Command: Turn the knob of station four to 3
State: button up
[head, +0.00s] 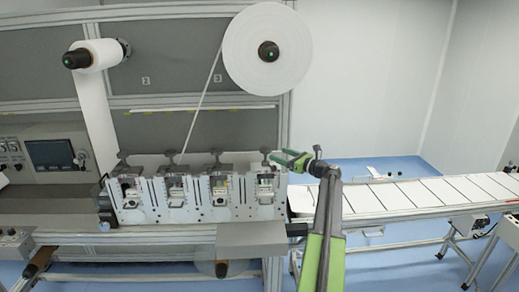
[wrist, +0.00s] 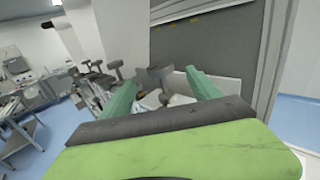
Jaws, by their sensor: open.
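A row of dark knobs on short posts tops the stations of the machine. The rightmost knob (head: 266,153) stands over the rightmost station (head: 266,190); I take this one as station four, but no station number is readable. My gripper (head: 278,159) is open, its green fingers pointing left beside that knob. In the wrist view the nearest knob (wrist: 159,71) shows between and beyond the open fingertips of my gripper (wrist: 162,76), with no clear contact. The other knobs (wrist: 115,63) recede to the left. The dial marks and knob setting are too small to read.
A large white roll (head: 267,48) hangs above the stations, with a web strand running down. An upright frame post (head: 287,120) stands close to my gripper. A white conveyor (head: 420,195) extends to the right. A control screen (head: 50,153) is at the left.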

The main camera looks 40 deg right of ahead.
aim_at(265, 155)
jog(key=w, duration=0.8)
jog(key=w+a, duration=0.1)
jog(key=w, duration=0.3)
jog(key=shift+a, duration=0.1)
jog(key=shift+c, duration=0.3)
jog(key=c, duration=1.2)
jog(key=shift+a+f, duration=0.1)
jog(key=shift+a, duration=0.35)
jog(key=shift+c, duration=0.4)
jog(key=shift+d, duration=0.4)
jog(key=shift+h, duration=0.3)
